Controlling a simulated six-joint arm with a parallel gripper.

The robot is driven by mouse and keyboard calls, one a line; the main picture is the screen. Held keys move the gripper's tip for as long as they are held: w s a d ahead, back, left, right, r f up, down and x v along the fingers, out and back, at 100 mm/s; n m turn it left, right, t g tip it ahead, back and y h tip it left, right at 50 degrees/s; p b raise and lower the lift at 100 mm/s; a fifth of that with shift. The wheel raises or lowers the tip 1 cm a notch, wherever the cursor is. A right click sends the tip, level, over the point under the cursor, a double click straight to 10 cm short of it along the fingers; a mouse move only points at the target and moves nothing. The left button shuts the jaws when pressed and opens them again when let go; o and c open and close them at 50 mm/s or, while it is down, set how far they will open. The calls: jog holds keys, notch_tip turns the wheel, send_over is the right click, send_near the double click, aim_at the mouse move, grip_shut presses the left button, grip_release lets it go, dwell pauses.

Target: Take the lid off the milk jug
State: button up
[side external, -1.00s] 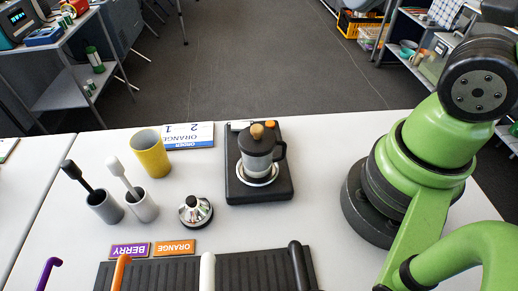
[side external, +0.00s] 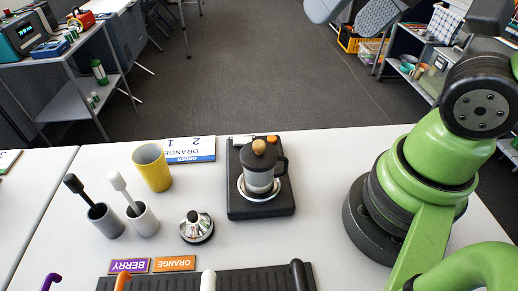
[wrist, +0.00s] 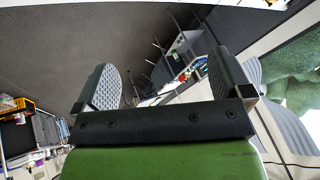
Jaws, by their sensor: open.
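The milk jug (side external: 260,178) stands upright on a black flat base (side external: 262,208) at the middle of the white table. It has a grey body and a dark handle at its right. Its dark lid (side external: 263,159) is on, topped by a round wooden knob (side external: 258,147). My gripper (side external: 351,14) is at the top edge of the side view, well beyond and above the jug, partly cut off. In the wrist view my gripper (wrist: 163,82) is open and empty, its two grey ridged pads wide apart. The jug is not visible in the wrist view.
Left of the jug stand a yellow cup (side external: 152,168), two grey cups (side external: 143,219) with brushes and a silver domed piece (side external: 196,228). An order card (side external: 190,150) lies behind. A black ridged tray (side external: 245,279) is at the front. The table right of the base is clear.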

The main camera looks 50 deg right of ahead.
jog(key=w+a+f+n+g, duration=0.1)
jog(key=w+a+f+g, duration=0.1)
jog(key=f, duration=0.1)
jog(key=w+a+f+n+g+h, duration=0.1)
jog(key=w+a+f+g, duration=0.1)
jog(key=f, duration=0.1)
jog(key=w+a+f+n+g+h, duration=0.1)
jog(key=w+a+f+g, duration=0.1)
jog(key=w+f, duration=0.1)
jog(key=shift+a+f+n, duration=0.2)
jog(key=shift+a+n, duration=0.1)
jog(key=shift+a, duration=0.05)
send_over(259, 143)
jog(key=f, duration=0.4)
jog(key=shift+d+f, duration=0.3)
jog(key=shift+f, duration=0.05)
jog(key=shift+a+f, duration=0.15)
jog(key=shift+f, duration=1.15)
jog(key=shift+a+f, duration=0.15)
jog(key=shift+f, duration=1.15)
jog(key=c, duration=1)
